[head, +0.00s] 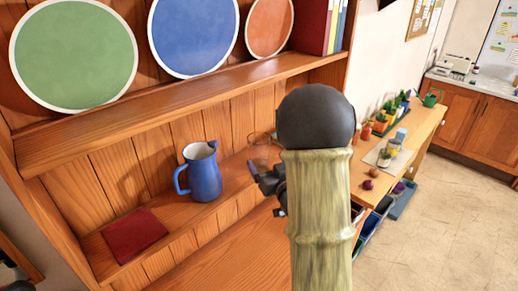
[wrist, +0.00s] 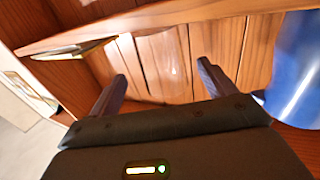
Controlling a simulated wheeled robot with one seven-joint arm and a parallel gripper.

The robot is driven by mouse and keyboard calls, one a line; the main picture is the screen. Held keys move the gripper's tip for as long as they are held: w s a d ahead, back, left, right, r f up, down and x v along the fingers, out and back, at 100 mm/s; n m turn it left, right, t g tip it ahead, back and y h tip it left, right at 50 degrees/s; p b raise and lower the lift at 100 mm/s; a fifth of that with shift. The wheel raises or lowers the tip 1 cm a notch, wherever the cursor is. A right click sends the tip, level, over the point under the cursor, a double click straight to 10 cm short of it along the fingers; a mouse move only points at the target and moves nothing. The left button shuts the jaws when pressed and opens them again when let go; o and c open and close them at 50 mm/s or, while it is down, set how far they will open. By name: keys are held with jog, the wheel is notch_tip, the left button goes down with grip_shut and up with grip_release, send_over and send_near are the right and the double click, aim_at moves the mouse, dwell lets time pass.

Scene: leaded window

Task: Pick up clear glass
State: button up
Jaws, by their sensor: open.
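A clear glass (head: 259,152) stands on the hutch's lower shelf, to the right of the blue pitcher. It is faint against the wood, and my arm and gripper hide part of it in the head view. In the wrist view a faint, see-through shape of the glass (wrist: 165,65) shows between and beyond the fingertips. My gripper (wrist: 160,72) is open, with nothing held between its fingers. In the head view my gripper (head: 264,182) is at the shelf's front, close to the glass and partly hidden by my arm.
The blue pitcher (head: 202,172) stands left of my gripper; it also shows at the wrist view's right edge (wrist: 298,75). A dark red book (head: 134,234) lies further left. Plates (head: 72,52) and books (head: 318,25) stand on the shelf above. A side table with plants (head: 382,125) is at right.

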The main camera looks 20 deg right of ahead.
aim_at(263, 157)
jog(key=shift+w+r+p, duration=0.1)
jog(key=shift+w+p, duration=0.35)
jog(key=shift+w, duration=1.1)
jog(key=shift+a, duration=0.1)
jog(key=w+p, duration=0.2)
jog(key=w, duration=0.1)
jog(key=w+p, duration=0.1)
jog(key=shift+w+f+p, duration=0.3)
jog(key=shift+w+p, duration=0.05)
jog(key=shift+w+f, duration=0.15)
jog(key=shift+w, duration=0.15)
jog(key=c, duration=1.2)
